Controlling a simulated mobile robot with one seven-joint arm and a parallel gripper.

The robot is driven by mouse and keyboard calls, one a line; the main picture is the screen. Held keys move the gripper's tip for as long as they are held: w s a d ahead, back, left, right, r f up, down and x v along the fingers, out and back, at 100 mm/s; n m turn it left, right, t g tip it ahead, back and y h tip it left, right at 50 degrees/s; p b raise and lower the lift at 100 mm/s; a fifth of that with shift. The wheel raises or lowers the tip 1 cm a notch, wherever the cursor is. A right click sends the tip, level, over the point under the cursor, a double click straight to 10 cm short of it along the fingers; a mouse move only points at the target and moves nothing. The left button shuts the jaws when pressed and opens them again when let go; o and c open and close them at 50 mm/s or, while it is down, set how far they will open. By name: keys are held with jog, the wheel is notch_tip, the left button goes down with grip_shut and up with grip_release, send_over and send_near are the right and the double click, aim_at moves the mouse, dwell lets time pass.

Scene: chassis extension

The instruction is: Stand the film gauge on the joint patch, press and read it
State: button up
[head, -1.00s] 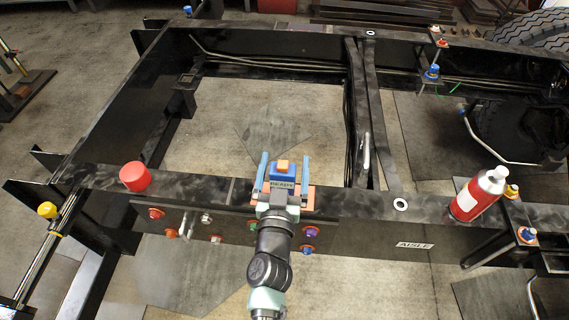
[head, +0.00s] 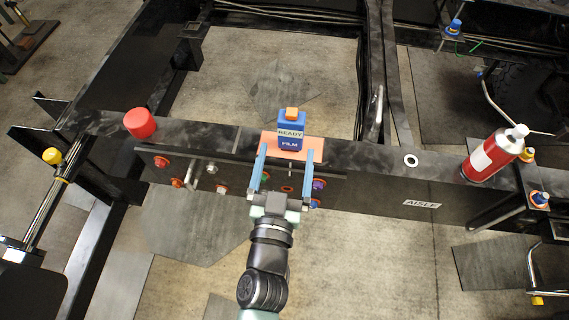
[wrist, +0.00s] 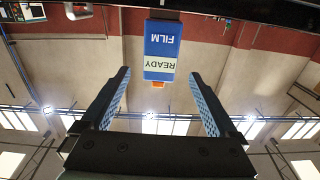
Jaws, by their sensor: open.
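The film gauge (head: 290,132) is a blue block with an orange button on top. Its labels read "READY" and "FILM". It stands upright on the orange joint patch (head: 264,152) on the black chassis rail. My gripper (head: 286,160) is open and empty, on the near side of the gauge, with its fingers apart and pointing toward it. In the wrist view the gauge (wrist: 162,52) appears upside down, beyond and between the open fingertips (wrist: 163,85), with a gap to them.
On the same rail (head: 360,157) stand a red cap (head: 139,123) at left and a red-and-white spray can (head: 493,154) at right. Several coloured bolts sit on the plate (head: 240,182) below the gauge. A crossmember (head: 376,75) meets the rail right of the gauge. Open floor lies in front.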

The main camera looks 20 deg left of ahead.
jog(key=shift+s+d, duration=0.15)
jog(key=shift+s, duration=0.45)
jog(key=w+d+r+t, duration=0.1)
jog(key=w+r+t, duration=0.15)
jog(key=r, duration=0.75)
jog(key=w+d+r+t+y, duration=0.1)
jog(key=w+r, duration=0.2)
jog(key=r, duration=0.8)
jog(key=w+d+r+t, duration=0.2)
jog(key=w+r, duration=0.1)
jog(key=r, duration=0.7)
jog(key=s+d+r+m+t+h, duration=0.1)
jog(key=s+d+r+t+h, duration=0.1)
jog(key=r, duration=0.9)
jog(key=s+d+r+m+t+h, duration=0.2)
jog(key=s+d+r+h, duration=0.2)
jog(key=s+d+r, duration=0.3)
notch_tip(320, 180, up, 4)
jog(key=shift+s+f, duration=0.1)
jog(key=shift+s, duration=0.15)
jog(key=shift+t, duration=0.25)
